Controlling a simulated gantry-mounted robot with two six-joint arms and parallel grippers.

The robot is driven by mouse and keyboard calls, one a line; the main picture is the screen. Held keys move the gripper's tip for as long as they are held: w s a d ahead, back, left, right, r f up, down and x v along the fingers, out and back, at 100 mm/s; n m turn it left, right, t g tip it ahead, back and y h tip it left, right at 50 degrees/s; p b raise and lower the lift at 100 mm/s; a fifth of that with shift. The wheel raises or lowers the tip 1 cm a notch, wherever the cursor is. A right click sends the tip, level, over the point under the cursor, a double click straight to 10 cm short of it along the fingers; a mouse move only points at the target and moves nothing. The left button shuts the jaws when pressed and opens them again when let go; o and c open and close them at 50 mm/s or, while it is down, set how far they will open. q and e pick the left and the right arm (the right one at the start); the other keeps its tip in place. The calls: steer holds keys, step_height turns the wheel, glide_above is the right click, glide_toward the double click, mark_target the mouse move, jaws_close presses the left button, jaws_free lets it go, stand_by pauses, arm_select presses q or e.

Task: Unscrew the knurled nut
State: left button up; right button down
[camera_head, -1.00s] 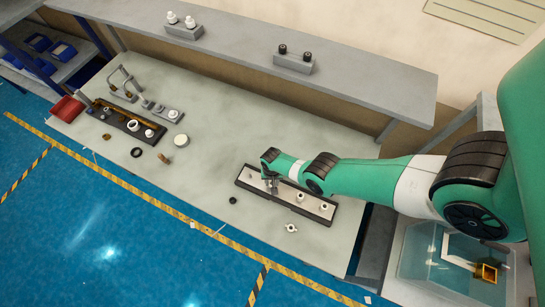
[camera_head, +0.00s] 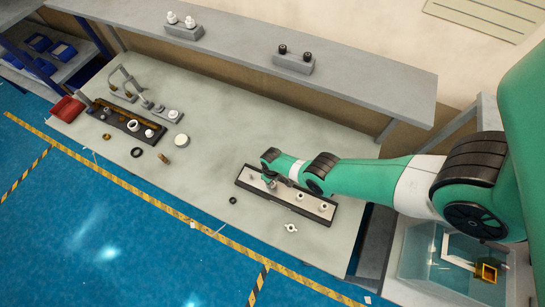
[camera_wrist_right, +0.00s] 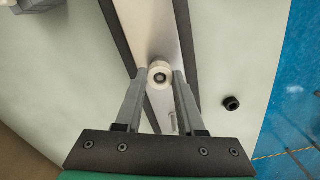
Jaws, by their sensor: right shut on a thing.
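My right gripper (camera_head: 271,184) reaches down over a dark-edged tray (camera_head: 243,183) with a pale strip, near the middle of the table. In the right wrist view, the two fingers of my right gripper (camera_wrist_right: 160,76) are shut on a round white nut (camera_wrist_right: 160,66) with a dark hole in its centre. The nut sits over the pale strip; its knurling is too small to make out. In the head view the gripper and wrist partly hide it. Two pale fittings (camera_head: 299,197) stand farther right on the same strip. My left gripper is not in view.
A black ring (camera_head: 233,200) and a white winged piece (camera_head: 290,228) lie loose on the table in front of the tray. Another dark tray (camera_head: 118,122) with fittings stands at the left. A grey shelf (camera_head: 230,40) runs along the back. The table between the trays is mostly clear.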

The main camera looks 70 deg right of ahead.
steer(key=shift+n, duration=0.6)
steer(key=shift+n, duration=1)
steer(key=c, duration=0.8)
jaws_free()
steer(key=shift+c, duration=0.2)
step_height(320, 180, up, 3)
steer(key=p, duration=0.3)
steer(key=shift+r, duration=0.1)
steer(key=o, duration=0.6)
steer(key=shift+c, duration=0.2)
